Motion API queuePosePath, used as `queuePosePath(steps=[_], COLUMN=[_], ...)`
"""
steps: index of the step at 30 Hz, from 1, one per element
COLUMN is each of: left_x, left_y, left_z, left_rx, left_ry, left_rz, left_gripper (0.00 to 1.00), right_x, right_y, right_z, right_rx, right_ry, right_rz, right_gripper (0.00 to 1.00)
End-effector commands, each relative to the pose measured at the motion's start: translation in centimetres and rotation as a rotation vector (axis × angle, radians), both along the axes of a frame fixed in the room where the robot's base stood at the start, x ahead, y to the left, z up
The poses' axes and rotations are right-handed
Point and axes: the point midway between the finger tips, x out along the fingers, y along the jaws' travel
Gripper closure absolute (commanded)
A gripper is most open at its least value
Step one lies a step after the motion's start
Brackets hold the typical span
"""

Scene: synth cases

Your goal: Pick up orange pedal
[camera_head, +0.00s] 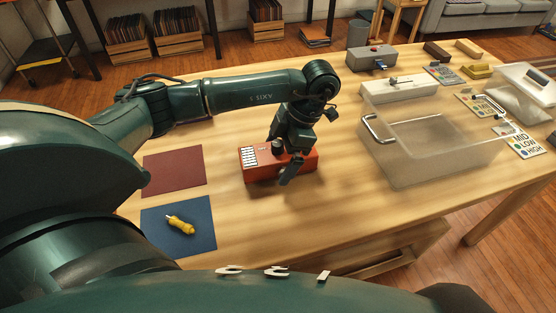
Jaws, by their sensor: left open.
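The orange pedal (303,163) is a red-orange box with a black-and-white striped label on its left end. It lies flat on the wooden table, near the middle of the view. My left gripper (281,160) points down at the pedal with its fingers open. One finger is over the far side of the pedal and the other over its near side. The gripper covers the pedal's middle, and I cannot tell whether the fingers touch it. My right gripper is not in view.
A clear bin (440,168) stands to the right. Behind are a white box (400,91) and a grey pedal (371,58). The table before the orange pedal is clear.

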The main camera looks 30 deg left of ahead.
Motion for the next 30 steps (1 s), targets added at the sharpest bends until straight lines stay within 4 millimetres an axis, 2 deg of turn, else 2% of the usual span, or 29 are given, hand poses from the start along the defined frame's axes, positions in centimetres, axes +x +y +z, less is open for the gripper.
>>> queuePosePath(steps=[2, 9, 27, 30], left_x=[-0.18, -0.19, -0.18, -0.15], left_y=[0.14, 0.18, 0.17, 0.18], left_z=[-0.55, -0.60, -0.59, -0.53], left_rx=[0.000, -0.001, 0.000, -0.001], left_ry=[0.000, -0.002, -0.001, -0.002], left_rz=[-0.001, -0.001, 0.000, 0.000], left_gripper=[0.00, 0.00, 0.49, 0.51], right_x=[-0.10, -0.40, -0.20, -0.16], right_y=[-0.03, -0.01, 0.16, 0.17], right_z=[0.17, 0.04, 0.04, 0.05], right_rx=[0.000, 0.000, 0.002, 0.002], right_ry=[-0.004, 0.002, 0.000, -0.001], right_rz=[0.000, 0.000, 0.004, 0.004], right_gripper=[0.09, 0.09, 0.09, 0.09])
